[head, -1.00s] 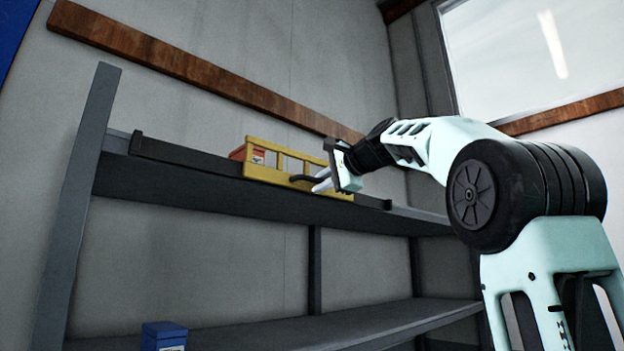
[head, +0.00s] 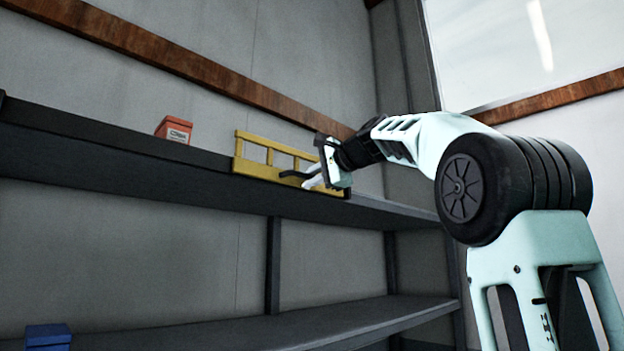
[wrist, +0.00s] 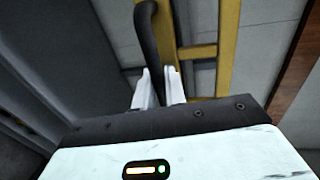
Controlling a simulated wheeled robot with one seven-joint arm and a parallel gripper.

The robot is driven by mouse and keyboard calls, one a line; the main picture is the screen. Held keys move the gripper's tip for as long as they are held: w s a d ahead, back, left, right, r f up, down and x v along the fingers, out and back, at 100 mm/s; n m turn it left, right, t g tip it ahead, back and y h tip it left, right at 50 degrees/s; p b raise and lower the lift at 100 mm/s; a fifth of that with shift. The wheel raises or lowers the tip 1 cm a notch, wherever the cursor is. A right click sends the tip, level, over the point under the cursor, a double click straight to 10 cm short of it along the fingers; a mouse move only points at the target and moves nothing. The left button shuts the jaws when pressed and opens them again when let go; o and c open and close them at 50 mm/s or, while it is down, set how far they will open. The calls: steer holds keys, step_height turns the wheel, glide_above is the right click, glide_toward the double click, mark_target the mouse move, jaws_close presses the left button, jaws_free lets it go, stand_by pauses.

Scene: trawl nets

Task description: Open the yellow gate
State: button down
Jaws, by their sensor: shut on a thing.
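The yellow gate (head: 250,168) stands at the front edge of the upper shelf, an open frame above a solid lower panel. Its dark curved handle (head: 294,174) sticks out in front of the panel. My gripper (head: 312,177) reaches in from the right, with its pale fingers shut on the handle. In the wrist view the handle (wrist: 148,40) runs down between the two fingertips (wrist: 158,88), and the yellow gate bars (wrist: 228,60) are just beyond. My gripper and wrist hide part of the gate's right end.
A red box (head: 174,130) stands on the upper shelf (head: 120,170), left of the gate and clear of it. A blue box (head: 48,336) is low at the left on the lower shelf (head: 300,325). A brown wooden strip (head: 200,65) runs along the wall behind.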

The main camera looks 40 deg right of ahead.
steer(key=c, duration=1.8)
jaws_free()
steer(key=b+v, duration=0.4)
steer(key=v, duration=1.3)
steer(key=shift+s, duration=0.25)
